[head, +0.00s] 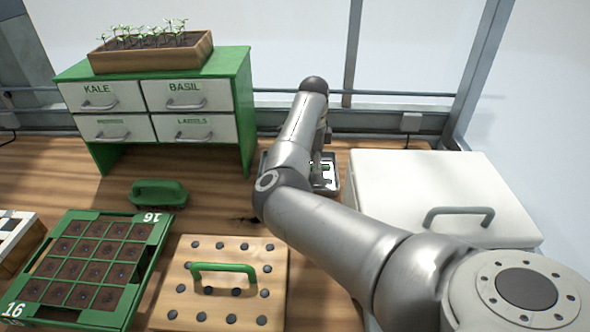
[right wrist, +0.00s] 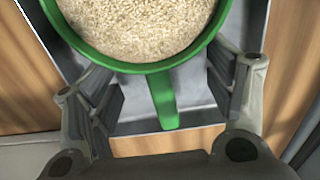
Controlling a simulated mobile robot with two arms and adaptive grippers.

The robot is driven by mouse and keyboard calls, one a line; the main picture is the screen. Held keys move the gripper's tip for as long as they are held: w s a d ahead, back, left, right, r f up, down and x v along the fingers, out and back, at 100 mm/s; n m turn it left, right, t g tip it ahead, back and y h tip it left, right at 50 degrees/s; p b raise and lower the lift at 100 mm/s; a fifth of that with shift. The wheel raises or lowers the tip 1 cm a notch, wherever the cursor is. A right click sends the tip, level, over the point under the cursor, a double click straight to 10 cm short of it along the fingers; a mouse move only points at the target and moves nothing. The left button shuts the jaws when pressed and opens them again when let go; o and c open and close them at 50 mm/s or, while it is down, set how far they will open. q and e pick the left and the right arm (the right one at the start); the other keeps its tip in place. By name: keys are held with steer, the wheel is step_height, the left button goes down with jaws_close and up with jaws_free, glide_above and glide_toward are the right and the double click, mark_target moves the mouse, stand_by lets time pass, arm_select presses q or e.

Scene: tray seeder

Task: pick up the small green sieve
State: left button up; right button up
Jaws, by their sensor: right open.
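The small green sieve (right wrist: 165,75) shows in the right wrist view as a round green rim full of pale, grainy material. Its short green handle (right wrist: 166,105) points down the picture, between the fingers of my right gripper (right wrist: 165,92). The fingers are open, with a gap on each side of the handle. The sieve sits over a grey metal tray (right wrist: 205,117). In the head view my right arm hides most of the tray (head: 334,185) and the sieve. My left gripper is not in view.
A white lidded box (head: 400,180) stands right of the tray. A green drawer cabinet (head: 245,90) stands behind to the left. A green brush (head: 158,193), a holed wooden board (head: 270,260) and a green seed tray (head: 150,245) lie on the bench at left.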

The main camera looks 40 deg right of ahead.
jaws_close()
stand_by(0.6)
steer(key=shift+r, duration=0.1)
